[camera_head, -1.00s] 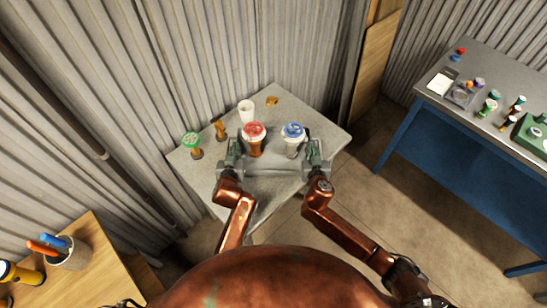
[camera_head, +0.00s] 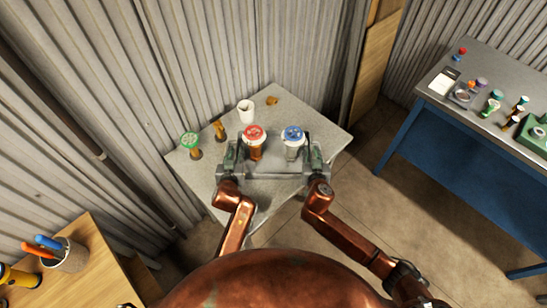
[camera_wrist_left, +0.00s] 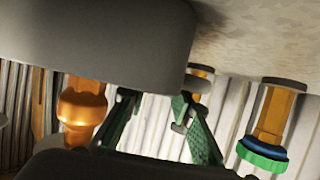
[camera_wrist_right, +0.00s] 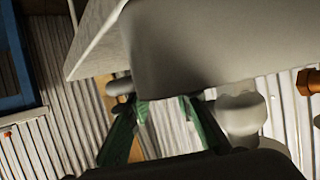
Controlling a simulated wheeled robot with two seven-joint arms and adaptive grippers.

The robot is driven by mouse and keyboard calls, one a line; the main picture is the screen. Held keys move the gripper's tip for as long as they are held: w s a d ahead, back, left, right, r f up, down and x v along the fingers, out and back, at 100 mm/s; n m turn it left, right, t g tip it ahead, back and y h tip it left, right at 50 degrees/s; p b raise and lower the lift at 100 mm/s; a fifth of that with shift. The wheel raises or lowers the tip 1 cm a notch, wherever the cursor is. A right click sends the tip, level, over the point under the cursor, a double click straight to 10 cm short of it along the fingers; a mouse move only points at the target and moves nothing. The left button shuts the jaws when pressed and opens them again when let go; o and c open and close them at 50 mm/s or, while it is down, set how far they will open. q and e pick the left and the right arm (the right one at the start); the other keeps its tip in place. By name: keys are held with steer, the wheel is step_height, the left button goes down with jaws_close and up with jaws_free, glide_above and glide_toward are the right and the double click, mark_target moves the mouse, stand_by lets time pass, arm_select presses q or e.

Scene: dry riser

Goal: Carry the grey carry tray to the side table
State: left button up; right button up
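The grey carry tray (camera_head: 272,177) is on or just above the small grey-topped table (camera_head: 250,205); I cannot tell whether it fully touches down. It carries a red-topped brass piece (camera_head: 255,146) and a blue-topped pale piece (camera_head: 292,142), both upright. My left gripper (camera_head: 231,155) is at the tray's left end and my right gripper (camera_head: 316,157) at its right end. In the left wrist view the fingers (camera_wrist_left: 158,115) stand apart with empty space between. The right wrist view also shows spread fingers (camera_wrist_right: 165,120) with a clear gap. The tray's grey side (camera_wrist_left: 90,40) fills the top there.
A green-topped brass piece (camera_head: 191,144), another brass piece (camera_head: 220,130), a white cup (camera_head: 245,110) and a small brass part (camera_head: 271,100) stand behind the tray. Corrugated walls close off the back. A blue bench (camera_head: 440,150) is at right, a wooden desk (camera_head: 95,265) at lower left.

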arm_select(q)
steer(key=v, duration=0.7)
steer(key=shift+s+r, duration=0.1)
steer(key=shift+s, duration=0.2)
arm_select(e)
steer(key=shift+s, duration=0.1)
steer(key=v, duration=1.2)
